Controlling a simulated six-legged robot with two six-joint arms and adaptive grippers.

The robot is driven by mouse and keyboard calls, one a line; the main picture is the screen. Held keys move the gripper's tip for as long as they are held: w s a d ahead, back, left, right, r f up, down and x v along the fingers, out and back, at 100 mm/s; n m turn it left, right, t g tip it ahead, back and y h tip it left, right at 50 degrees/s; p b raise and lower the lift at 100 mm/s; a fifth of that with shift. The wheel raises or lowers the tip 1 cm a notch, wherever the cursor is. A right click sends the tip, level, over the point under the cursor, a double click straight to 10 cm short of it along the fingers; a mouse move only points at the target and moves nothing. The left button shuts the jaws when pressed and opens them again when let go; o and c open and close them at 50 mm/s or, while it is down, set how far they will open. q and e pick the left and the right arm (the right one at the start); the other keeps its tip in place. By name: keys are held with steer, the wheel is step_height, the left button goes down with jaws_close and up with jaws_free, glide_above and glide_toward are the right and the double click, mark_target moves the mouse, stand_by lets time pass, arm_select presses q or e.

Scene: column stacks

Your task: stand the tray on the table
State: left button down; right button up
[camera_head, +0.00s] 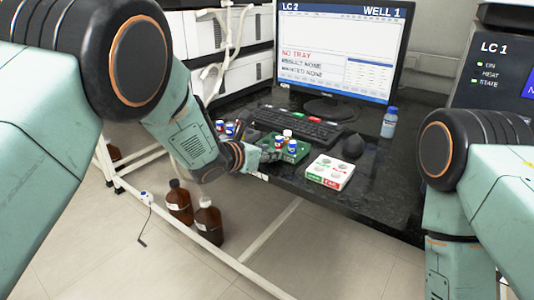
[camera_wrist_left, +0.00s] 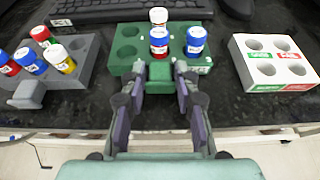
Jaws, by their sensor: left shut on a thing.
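The tray also shows in the head view (camera_head: 303,147), upright at the front of the dark table (camera_head: 380,190). My left gripper (camera_wrist_left: 160,74) is shut on the tab at the tray's near side. I cannot tell whether the tray's underside touches the table. My right gripper is out of view.
A grey rack (camera_wrist_left: 88,62) with several vials stands left of the tray. A white rack (camera_head: 330,172) stands to the right. A keyboard (camera_head: 298,128), mouse (camera_head: 353,146), blue-capped bottle (camera_head: 389,124) and monitor (camera_head: 335,50) are behind. Brown bottles (camera_head: 208,222) stand below.

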arm_select(q)
steer(key=shift+f, duration=0.15)
steer(key=c, duration=1.3)
jaws_free()
steer(key=shift+w+a+f, duration=0.1)
steer(key=shift+f, duration=0.05)
steer(key=o, duration=0.3)
steer(key=shift+r, duration=0.25)
steer(key=p+v, duration=0.2)
steer(key=v, duration=1)
